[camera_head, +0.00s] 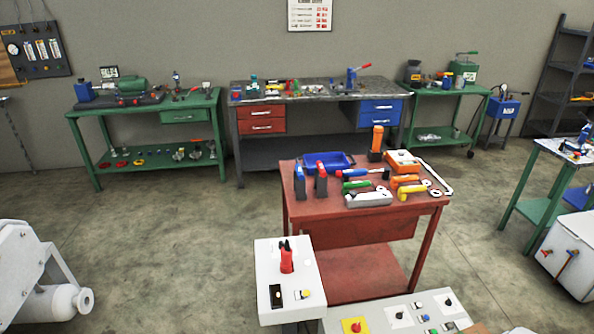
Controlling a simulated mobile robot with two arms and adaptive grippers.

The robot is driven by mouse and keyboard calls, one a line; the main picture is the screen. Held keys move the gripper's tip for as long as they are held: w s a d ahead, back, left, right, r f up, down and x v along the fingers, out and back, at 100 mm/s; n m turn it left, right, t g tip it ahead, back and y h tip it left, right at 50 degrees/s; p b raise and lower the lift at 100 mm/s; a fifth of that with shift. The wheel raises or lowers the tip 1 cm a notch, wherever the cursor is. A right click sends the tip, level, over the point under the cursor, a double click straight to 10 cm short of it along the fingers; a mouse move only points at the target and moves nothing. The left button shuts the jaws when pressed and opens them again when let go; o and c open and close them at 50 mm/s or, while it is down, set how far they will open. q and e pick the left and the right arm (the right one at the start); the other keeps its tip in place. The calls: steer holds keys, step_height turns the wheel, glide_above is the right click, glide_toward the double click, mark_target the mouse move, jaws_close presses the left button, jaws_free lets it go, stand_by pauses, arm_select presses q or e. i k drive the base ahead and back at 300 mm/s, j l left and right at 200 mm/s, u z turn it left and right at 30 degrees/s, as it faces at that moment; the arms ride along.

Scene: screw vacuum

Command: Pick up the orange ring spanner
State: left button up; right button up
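Several small tools lie on a red table (330,236) in the middle of the head view. At its right side are an orange elongated tool (404,179) and a yellow one (412,194) just in front of it. The orange one is probably the ring spanner, but it is too small to be sure. Pale ring-like shapes (436,193) lie by their right ends. Neither of my grippers shows in the view, and nothing is seen touching the tools.
The table also holds a blue tray (329,161), an upright orange object (376,143), a white-and-orange box (403,161) and a white block (368,199). A white control box (263,263) stands in front. Workbenches line the back wall; open floor lies left of the table.

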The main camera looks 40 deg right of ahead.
mark_target(395, 179)
steer(key=i+j+u, duration=0.5)
steer(key=i+u, duration=0.25)
steer(key=i+l+z, duration=0.3)
steer(key=i+z, duration=0.15)
steer(key=i, duration=0.2)
steer(key=i+z, duration=0.45)
steer(key=i, duration=0.2)
steer(key=i+j+z, duration=0.15)
steer(key=i+z, duration=0.3)
steer(key=i, duration=0.2)
